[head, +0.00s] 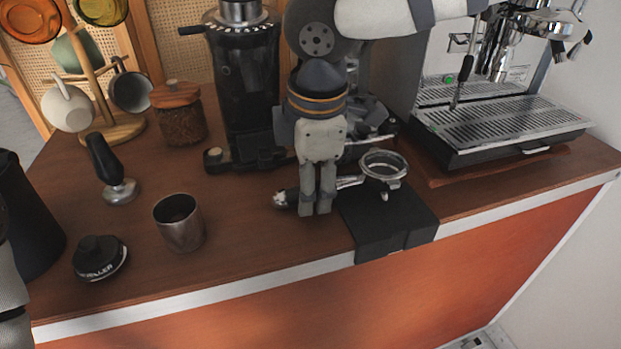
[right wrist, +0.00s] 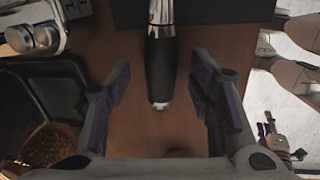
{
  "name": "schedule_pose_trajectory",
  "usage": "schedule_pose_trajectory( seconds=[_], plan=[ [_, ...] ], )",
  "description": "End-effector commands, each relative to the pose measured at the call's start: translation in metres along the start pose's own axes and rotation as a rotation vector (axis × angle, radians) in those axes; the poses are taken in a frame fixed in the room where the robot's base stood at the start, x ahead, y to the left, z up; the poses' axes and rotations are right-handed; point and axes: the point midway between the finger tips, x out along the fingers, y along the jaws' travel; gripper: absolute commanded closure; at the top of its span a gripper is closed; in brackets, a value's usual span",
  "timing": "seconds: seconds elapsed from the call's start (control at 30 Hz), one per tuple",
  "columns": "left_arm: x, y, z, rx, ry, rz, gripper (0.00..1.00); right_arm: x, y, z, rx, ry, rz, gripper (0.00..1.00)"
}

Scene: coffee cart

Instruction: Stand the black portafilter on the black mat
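The black portafilter lies at the middle of the counter, its metal basket (head: 384,168) upward over the black mat (head: 385,226). Its black handle (head: 286,198) points left, off the mat; I cannot tell whether the spout touches the mat. In the right wrist view the handle (right wrist: 161,68) runs from the top toward me, its end between the fingers. My right gripper (head: 316,208) comes down from above over the handle, fingers apart, with gaps on both sides in the wrist view. The handle is partly hidden behind the fingers in the head view. My left gripper does not show.
A steel cup (head: 179,224), a black puck-shaped tool (head: 99,258) and a black-handled tamper (head: 112,172) stand left. The grinder (head: 243,95) and wooden-lidded jar (head: 179,115) are behind. The espresso machine (head: 505,125) is right. The counter's front edge is close.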

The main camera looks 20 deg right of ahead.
Motion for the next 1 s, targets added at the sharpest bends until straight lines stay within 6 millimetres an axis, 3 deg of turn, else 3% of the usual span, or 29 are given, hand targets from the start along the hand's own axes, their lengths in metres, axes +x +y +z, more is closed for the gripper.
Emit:
schedule_pose_trajectory(
  seconds=[0.17, 0.4, 0.6, 0.73, 1.0],
  plan=[
    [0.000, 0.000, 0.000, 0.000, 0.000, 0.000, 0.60, -0.008, 0.000, 0.000, 0.002, 0.000, 0.001, 0.52],
    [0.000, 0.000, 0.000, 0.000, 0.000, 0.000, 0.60, -0.070, 0.001, 0.000, 0.002, 0.001, 0.006, 0.52],
    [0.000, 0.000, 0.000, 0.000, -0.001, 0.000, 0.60, -0.110, 0.001, 0.000, 0.001, 0.000, 0.002, 0.52],
    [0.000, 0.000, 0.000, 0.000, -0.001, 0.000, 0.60, -0.119, 0.000, 0.000, 0.000, 0.000, 0.000, 0.52],
    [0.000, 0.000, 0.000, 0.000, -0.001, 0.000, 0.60, -0.120, 0.000, 0.000, 0.000, 0.000, -0.001, 0.52]
  ],
)
